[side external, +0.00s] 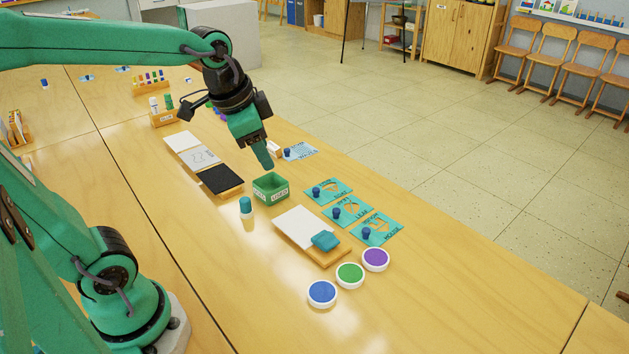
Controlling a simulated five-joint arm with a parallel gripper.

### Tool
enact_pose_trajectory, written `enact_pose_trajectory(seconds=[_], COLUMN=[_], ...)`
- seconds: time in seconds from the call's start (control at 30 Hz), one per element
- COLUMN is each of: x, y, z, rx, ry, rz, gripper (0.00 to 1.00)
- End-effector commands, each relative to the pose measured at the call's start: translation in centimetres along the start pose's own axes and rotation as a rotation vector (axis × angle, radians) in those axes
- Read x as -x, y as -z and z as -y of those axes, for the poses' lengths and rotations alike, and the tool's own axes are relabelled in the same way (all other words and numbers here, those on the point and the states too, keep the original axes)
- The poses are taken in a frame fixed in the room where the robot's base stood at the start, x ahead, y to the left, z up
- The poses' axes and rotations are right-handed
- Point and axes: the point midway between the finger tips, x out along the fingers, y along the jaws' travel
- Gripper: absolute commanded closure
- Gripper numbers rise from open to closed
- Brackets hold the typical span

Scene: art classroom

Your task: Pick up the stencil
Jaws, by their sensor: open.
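Three teal stencils with cut-out shapes and blue knobs lie in a slanting row on the table: a far one (338,187), a middle one (357,214) and a near one (386,232). A paler blue stencil (303,150) with a knob lies farther back, beside a small white block. My gripper (267,161) points down above the table, just behind a small green open box (271,188) with a white label. It is left of the pale stencil and apart from the teal ones. It is open, with nothing visible in it; its fingers overlap in this view.
A board with white paper (300,226) and a teal sponge (326,241) lies in front of the box. Blue (322,293), green (350,275) and purple (376,259) paint pots stand nearer. The table's right front is clear.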

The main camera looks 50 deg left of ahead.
Motion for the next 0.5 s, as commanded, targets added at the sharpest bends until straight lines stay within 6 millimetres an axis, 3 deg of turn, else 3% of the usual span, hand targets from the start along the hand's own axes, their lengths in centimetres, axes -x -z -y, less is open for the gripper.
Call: enact_pose_trajectory(seconds=[0.5], x=[-6.4], y=[6.1], z=[6.3], rx=[-0.447], ry=[-0.080], rz=[0.120], gripper=[0.55])
